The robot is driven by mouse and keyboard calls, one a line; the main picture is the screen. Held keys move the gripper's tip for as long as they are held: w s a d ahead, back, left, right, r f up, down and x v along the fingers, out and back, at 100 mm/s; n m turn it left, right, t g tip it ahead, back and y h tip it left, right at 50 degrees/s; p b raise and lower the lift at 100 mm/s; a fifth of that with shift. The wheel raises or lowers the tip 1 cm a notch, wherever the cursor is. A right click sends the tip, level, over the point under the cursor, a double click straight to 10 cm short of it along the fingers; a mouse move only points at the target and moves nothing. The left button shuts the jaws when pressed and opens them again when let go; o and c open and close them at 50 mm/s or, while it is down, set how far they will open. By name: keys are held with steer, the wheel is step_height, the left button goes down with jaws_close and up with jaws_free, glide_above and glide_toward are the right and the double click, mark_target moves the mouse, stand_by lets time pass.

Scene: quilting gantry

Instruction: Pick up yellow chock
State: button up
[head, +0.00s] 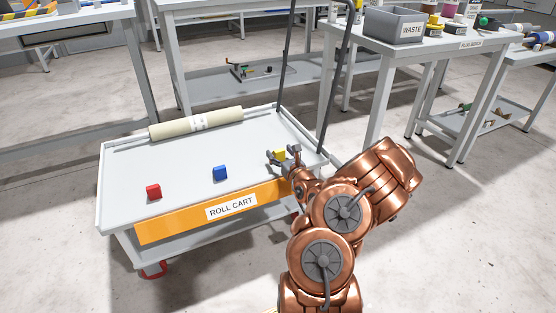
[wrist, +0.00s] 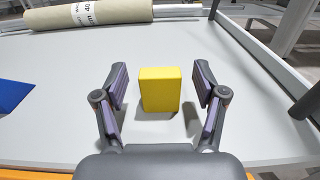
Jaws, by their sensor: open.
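The yellow chock (wrist: 160,90) stands on the roll cart's top in the wrist view, in the middle between my gripper's fingers. It also shows in the head view (head: 279,155), partly hidden by my gripper. My gripper (wrist: 160,84) is open, with one finger on each side of the chock and a visible gap on both sides. In the head view my gripper (head: 284,155) is low over the right part of the cart top.
The roll cart (head: 170,165) also carries a blue chock (head: 220,173), a red chock (head: 153,192) and a cream fabric roll (head: 196,123) along the back. A raised rim edges the tray. A dark handle (head: 329,95) rises at its right end. Workbenches stand behind.

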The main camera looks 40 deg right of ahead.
steer(key=shift+w+d, duration=0.2)
steer(key=shift+w, duration=0.4)
steer(key=c, duration=1.3)
steer(key=shift+r, duration=0.15)
